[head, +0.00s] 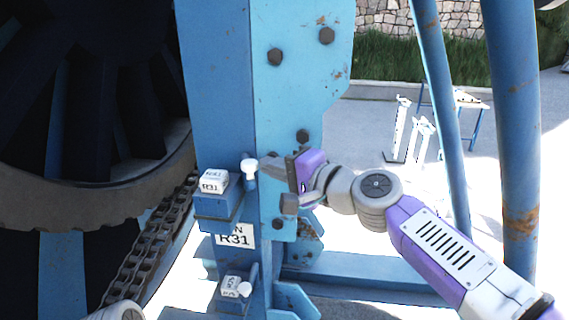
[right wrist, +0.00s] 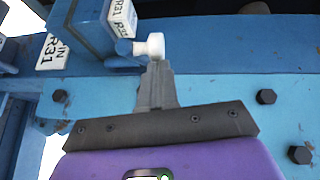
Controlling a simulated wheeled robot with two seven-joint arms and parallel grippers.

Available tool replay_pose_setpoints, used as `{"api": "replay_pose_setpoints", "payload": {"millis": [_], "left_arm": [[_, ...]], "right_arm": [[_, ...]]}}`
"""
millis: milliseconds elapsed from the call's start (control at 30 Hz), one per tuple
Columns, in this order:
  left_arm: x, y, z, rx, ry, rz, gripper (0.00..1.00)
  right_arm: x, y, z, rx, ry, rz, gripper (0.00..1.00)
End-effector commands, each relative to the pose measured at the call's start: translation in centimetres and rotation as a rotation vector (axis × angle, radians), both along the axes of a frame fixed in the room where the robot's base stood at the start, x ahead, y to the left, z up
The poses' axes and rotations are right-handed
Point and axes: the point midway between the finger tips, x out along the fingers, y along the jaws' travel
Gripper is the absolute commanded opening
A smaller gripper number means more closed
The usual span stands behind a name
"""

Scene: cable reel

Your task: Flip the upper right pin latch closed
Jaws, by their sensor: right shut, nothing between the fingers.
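The upper pin latch (head: 214,184) is a blue block with a white R31 label cap on the front of the blue post. Its white-knobbed pin handle (head: 250,168) stands upright at the block's right side. My right gripper (head: 264,162) is shut and empty, its fingertips right beside the handle. In the right wrist view the white knob (right wrist: 155,45) sits just beyond the closed fingertips (right wrist: 157,72); I cannot tell whether they touch. The latch's labelled cap (right wrist: 122,18) shows at the top there. My left gripper is not in view.
A lower latch (head: 232,285) with its own white knob sits below on the post. A large dark reel (head: 90,90) and a chain (head: 150,240) are at the left. A bolted blue plate (head: 305,90) stands behind my right gripper. Blue pipes (head: 515,130) rise at the right.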

Motion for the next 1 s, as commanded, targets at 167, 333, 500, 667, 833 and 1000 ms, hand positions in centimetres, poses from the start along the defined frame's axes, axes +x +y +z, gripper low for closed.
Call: {"api": "replay_pose_setpoints", "payload": {"millis": [167, 333, 500, 667, 833, 1000], "left_arm": [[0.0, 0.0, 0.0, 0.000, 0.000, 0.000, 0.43], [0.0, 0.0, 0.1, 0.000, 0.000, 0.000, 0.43], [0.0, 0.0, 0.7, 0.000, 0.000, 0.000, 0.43], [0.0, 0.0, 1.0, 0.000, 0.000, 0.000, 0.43], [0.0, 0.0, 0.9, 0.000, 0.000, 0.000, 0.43], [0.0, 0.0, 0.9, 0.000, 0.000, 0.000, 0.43]], "right_arm": [[0.0, 0.0, 0.0, 0.000, 0.000, 0.000, 0.00], [-0.4, 0.8, 0.0, 0.001, 0.001, 0.003, 0.00], [-1.4, 3.7, 0.1, -0.001, 0.002, 0.004, 0.00], [-1.6, 5.1, 0.1, 0.001, 0.001, 0.001, 0.00], [-1.6, 5.2, 0.0, 0.000, 0.000, 0.000, 0.00], [-1.6, 5.1, 0.0, 0.000, 0.000, 0.000, 0.00]]}}
